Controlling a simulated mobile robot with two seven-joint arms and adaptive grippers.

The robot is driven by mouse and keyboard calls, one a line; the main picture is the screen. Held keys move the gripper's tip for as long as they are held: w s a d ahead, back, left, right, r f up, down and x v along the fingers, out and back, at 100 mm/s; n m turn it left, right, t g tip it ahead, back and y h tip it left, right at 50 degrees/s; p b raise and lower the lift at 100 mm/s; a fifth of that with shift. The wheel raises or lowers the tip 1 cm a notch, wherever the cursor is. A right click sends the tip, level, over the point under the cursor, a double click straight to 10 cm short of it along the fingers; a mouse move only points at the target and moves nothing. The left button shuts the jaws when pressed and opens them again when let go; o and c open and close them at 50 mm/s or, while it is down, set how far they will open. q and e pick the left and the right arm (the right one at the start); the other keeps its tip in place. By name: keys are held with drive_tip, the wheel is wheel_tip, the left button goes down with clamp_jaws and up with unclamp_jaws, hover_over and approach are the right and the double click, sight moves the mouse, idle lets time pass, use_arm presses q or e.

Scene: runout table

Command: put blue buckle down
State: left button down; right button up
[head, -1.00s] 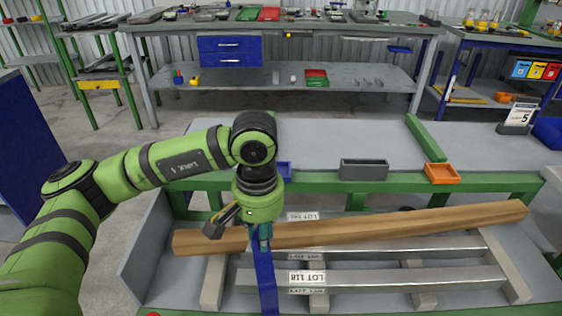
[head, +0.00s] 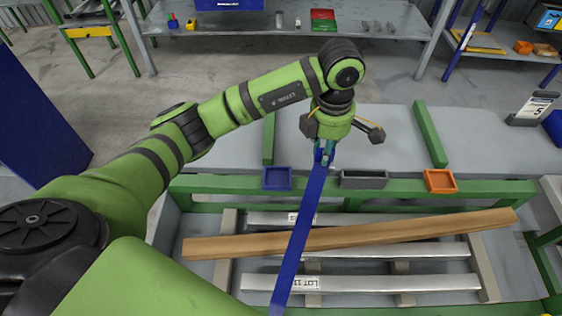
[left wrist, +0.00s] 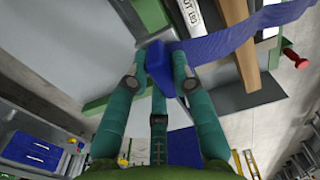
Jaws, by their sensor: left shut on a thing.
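My left gripper (head: 323,158) is shut on the blue buckle (left wrist: 159,68), which shows between the teal fingers in the left wrist view. In the head view the fingers mostly hide the buckle. A blue strap (head: 300,232) runs from the gripper toward the bottom of the head view, across the wooden beam (head: 350,233) and the metal bars. The strap also shows in the left wrist view (left wrist: 235,38). The gripper is over the grey table surface (head: 390,150), just beyond the green rail. My right gripper is not in view.
A blue tray (head: 277,179), a grey tray (head: 363,180) and an orange tray (head: 440,181) stand in a row along the green rail (head: 495,188). A green bar (head: 430,135) lies on the table to the right. Bare table lies between it and my gripper.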

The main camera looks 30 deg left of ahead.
use_arm(q)
drive_tip(key=s+a+f+p, duration=0.1)
drive_tip(key=a+f, duration=0.1)
drive_tip(key=a, duration=0.1)
drive_tip(key=a+f+p, duration=0.1)
drive_tip(key=a+f, duration=0.1)
drive_tip(key=a, duration=0.1)
drive_tip(key=s+a+f+p, duration=0.1)
drive_tip(key=a, duration=0.3)
drive_tip(key=shift+s+f+p, duration=0.3)
drive_tip(key=shift+f+p, duration=0.1)
drive_tip(key=shift+a+f, duration=0.2)
drive_tip(key=shift+f, duration=0.3)
wheel_tip(320, 180, down, 2)
drive_tip(key=shift+f+p, duration=0.2)
drive_tip(key=shift+p, duration=0.55)
drive_tip(key=shift+f, duration=0.65)
drive_tip(key=c, duration=1.5)
unclamp_jaws()
drive_tip(key=shift+f, duration=0.1)
drive_tip(key=o, duration=0.4)
drive_tip(key=shift+o, duration=0.2)
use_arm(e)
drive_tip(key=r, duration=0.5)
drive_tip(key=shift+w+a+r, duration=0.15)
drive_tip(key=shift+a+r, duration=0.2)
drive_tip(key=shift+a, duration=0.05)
